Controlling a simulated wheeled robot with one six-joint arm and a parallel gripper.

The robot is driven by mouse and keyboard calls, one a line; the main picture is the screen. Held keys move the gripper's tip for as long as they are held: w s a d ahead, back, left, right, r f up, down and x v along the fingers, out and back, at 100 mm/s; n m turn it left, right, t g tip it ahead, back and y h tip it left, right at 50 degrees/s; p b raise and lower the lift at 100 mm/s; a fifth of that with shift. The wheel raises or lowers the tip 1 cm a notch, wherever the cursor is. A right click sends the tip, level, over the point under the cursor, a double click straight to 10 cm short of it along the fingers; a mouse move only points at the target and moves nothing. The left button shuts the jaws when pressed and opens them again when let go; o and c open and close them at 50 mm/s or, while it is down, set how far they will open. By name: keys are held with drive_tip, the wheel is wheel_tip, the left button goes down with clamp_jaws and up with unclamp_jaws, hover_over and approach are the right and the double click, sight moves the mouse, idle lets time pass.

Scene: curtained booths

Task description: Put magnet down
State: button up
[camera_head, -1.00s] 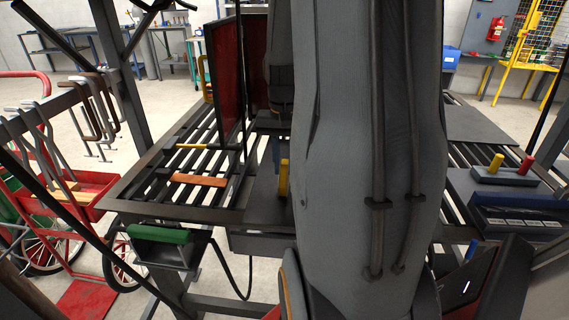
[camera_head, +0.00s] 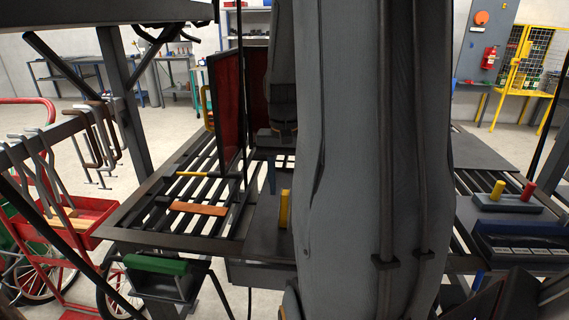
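My arm fills the middle of the view and hides much of the slatted metal table (camera_head: 150,238). My gripper's fingers cannot be made out. A yellow upright piece (camera_head: 284,208) and a thin blue piece (camera_head: 272,178) show just left of my arm, above a dark flat surface (camera_head: 262,236). I cannot tell whether either is the magnet or whether it is held. An orange-brown bar (camera_head: 199,209) lies on the slats to the left.
Dark red panels (camera_head: 227,108) stand at the table's back. Clamps (camera_head: 100,140) hang on a rail at left, above a red cart (camera_head: 90,212). A green-topped block (camera_head: 156,265) sits at the front left. At right is a dark block with yellow and red pegs (camera_head: 508,203).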

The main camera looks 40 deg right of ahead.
sight(285, 196)
wheel_tip(285, 196, up, 9)
drive_tip(key=b, duration=0.1)
drive_tip(key=s+a+f+n, duration=0.1)
drive_tip(key=a+f+n, duration=0.2)
drive_tip(key=a+f, duration=0.2)
drive_tip(key=s+a+f+n, duration=0.1)
drive_tip(key=a+f+n, duration=0.2)
drive_tip(key=a, duration=0.8)
drive_tip(key=s+a+f+n, duration=0.1)
drive_tip(key=a+f+n, duration=0.3)
drive_tip(key=a+f, duration=0.4)
drive_tip(key=shift+a+t, duration=0.3)
drive_tip(key=shift+a, duration=0.25)
